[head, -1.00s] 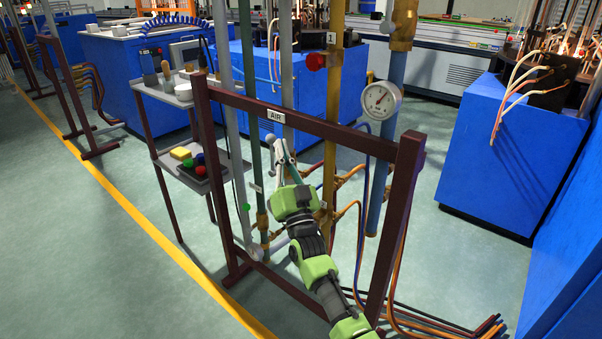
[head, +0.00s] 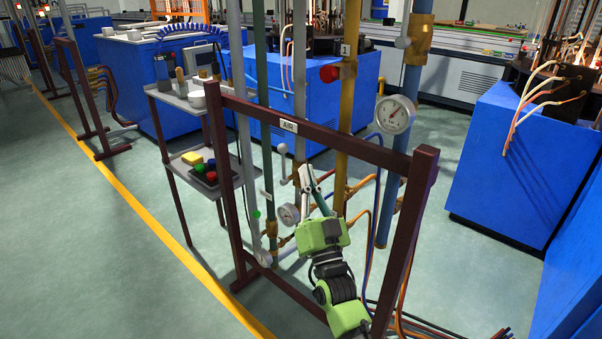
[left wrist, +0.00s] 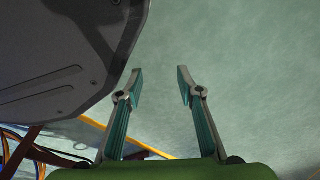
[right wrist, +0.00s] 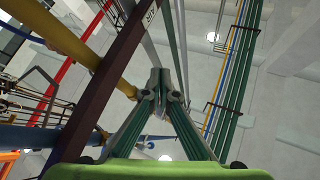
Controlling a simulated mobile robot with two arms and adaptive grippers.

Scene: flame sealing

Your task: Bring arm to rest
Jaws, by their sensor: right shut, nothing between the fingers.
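My right gripper (head: 306,172) stands in front of the pipes, below the AIR label, inside the maroon frame in the head view. It points upward. In the right wrist view its fingertips (right wrist: 160,78) meet with nothing between them. My left gripper (left wrist: 160,82) shows only in the left wrist view, with its fingers apart and empty above the green floor. The left arm is out of the head view.
The maroon frame (head: 340,136) surrounds my right arm closely. Behind are vertical pipes, a large gauge (head: 395,114), a small gauge (head: 288,215) and a red knob (head: 329,74). A shelf cart (head: 165,97) stands left. Open floor (head: 110,245) lies front left.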

